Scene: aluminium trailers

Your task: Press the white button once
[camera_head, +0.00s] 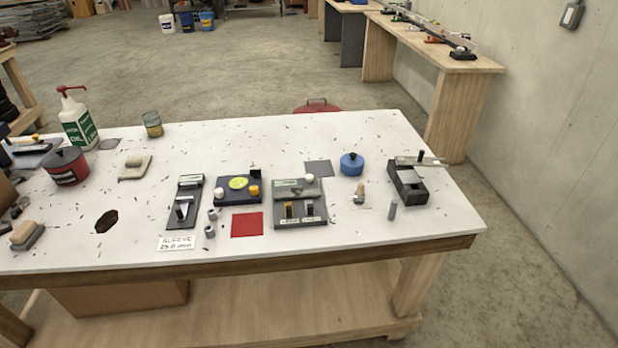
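A dark blue box (229,200) sits near the middle of the white-topped table. A small white knob or button (219,195) stands at its left, and an orange button (254,190) at its right. A yellow-green disc (238,183) lies on its top between them, towards the back. Another small white round part (309,178) shows at the back of the grey device (300,202) to the right. My gripper is not in the picture, and nothing covers the blue box.
A red square (247,224) lies in front of the blue box, with small grey cylinders (210,231) beside it. A black switch device (186,202) stands left, a blue lidded pot (352,163) right. Pump bottle (77,122) is at the back left; dark scraps litter the tabletop.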

